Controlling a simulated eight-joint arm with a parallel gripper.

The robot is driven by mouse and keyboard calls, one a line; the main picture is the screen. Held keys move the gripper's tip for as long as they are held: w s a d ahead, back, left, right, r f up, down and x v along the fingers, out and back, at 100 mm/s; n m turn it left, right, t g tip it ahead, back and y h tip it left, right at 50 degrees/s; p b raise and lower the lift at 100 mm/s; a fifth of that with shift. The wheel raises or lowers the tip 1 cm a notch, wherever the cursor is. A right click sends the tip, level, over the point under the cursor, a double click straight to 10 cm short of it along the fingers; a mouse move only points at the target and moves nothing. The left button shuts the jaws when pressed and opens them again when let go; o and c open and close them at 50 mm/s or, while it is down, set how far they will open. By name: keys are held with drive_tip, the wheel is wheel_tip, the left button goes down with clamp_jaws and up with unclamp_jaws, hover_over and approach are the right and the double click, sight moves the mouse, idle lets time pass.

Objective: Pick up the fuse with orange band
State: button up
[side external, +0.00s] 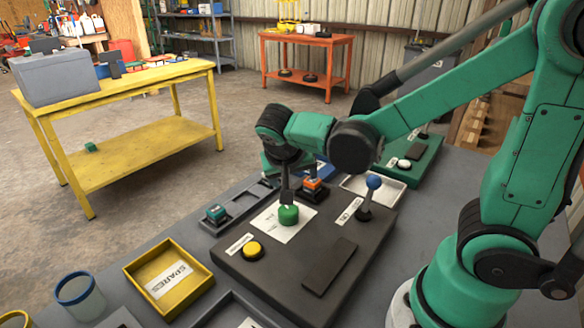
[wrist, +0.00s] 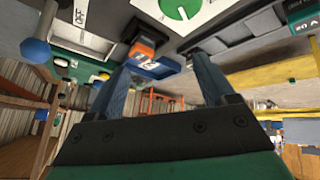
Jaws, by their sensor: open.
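The fuse with the orange band (side external: 312,184) is a small dark block with orange around its upper part. It stands at the back edge of the dark panel (side external: 320,235). In the wrist view the orange-banded fuse (wrist: 143,50) shows ahead, between my fingers in the picture and nearer the left one. My gripper (side external: 287,192) points down over the panel, just left of the fuse and above the green knob (side external: 289,214). In the wrist view my gripper (wrist: 160,70) has its fingers apart with nothing held. I cannot tell the exact gap to the fuse.
A lever with a blue ball (side external: 374,182) stands right of the fuse. A yellow button (side external: 252,250) is on the panel's front left. A teal-topped block (side external: 216,213) sits in a grey tray at left. A yellow SPARES bin (side external: 140,265) stands front left. A green case (side external: 432,160) lies behind.

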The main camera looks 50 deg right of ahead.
sight(311, 182)
drive_tip(key=m+h, duration=0.1)
drive_tip(key=w+f+m+g+h, duration=0.1)
drive_tip(key=m, duration=0.1)
drive_tip(key=d+m+h, duration=0.1)
drive_tip(key=shift+w+d+f, duration=0.1)
drive_tip(key=shift+w+f, duration=0.05)
drive_tip(key=shift+f, duration=0.15)
drive_tip(key=shift+w+d+f+m+g+h, duration=0.1)
drive_tip(key=shift+f+m+g+h, duration=0.1)
drive_tip(key=shift+m+h, duration=0.3)
drive_tip(key=shift+d+f+m+g+h, duration=0.1)
drive_tip(key=shift+m+g+h, duration=0.1)
drive_tip(key=shift+m, duration=0.5)
drive_tip(key=m, duration=0.1)
drive_tip(key=f+m+g+h, duration=0.1)
drive_tip(key=m, duration=0.1)
drive_tip(key=shift+d+h, duration=0.15)
drive_tip(key=shift+h, duration=0.15)
drive_tip(key=shift+x, duration=2.7)
clamp_jaws()
